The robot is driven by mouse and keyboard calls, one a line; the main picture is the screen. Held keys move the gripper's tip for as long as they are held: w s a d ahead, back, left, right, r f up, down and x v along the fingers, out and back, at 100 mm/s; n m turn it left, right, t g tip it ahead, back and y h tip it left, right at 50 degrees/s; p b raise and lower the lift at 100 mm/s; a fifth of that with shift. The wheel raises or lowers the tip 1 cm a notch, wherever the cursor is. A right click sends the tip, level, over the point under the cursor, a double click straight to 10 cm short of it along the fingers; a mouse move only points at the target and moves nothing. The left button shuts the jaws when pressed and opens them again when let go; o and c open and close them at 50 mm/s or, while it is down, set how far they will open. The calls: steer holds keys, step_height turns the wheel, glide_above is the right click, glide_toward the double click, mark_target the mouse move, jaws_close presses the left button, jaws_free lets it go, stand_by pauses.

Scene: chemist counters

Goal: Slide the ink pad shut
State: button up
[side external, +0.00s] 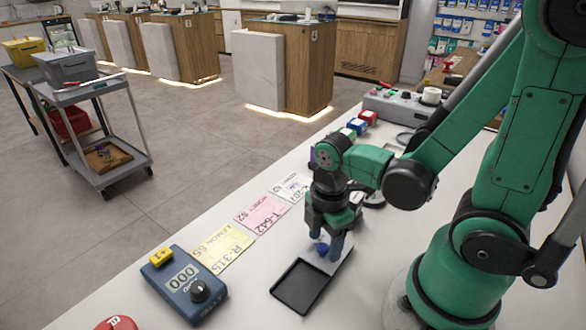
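The ink pad is on the white counter, with a black open tray (302,287) nearest the camera and a light grey sliding lid (333,263) drawn back behind it. A small blue knob (322,247) stands on the lid. My gripper (328,243) points down over the lid, its fingertips close around or beside the knob. I cannot tell whether the fingers touch the knob or are closed on it. The gripper hides part of the lid.
A blue device (184,285) with a dial and a 000 display stands to the left. Yellow, pink and white cards (222,248) lie along the counter edge. Small colored blocks (358,125) and a grey control box (400,104) are behind. Bare counter lies in front of the tray.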

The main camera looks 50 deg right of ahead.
mark_target(324, 244)
steer(key=shift+r, duration=2.8)
steer(key=w+r+m+t, duration=0.5)
steer(key=w+m+t, duration=0.1)
steer(key=m, duration=0.7)
steer(key=shift+w+a+r+t, duration=0.3)
steer(key=shift+a+t, duration=0.1)
steer(key=shift+t, duration=0.2)
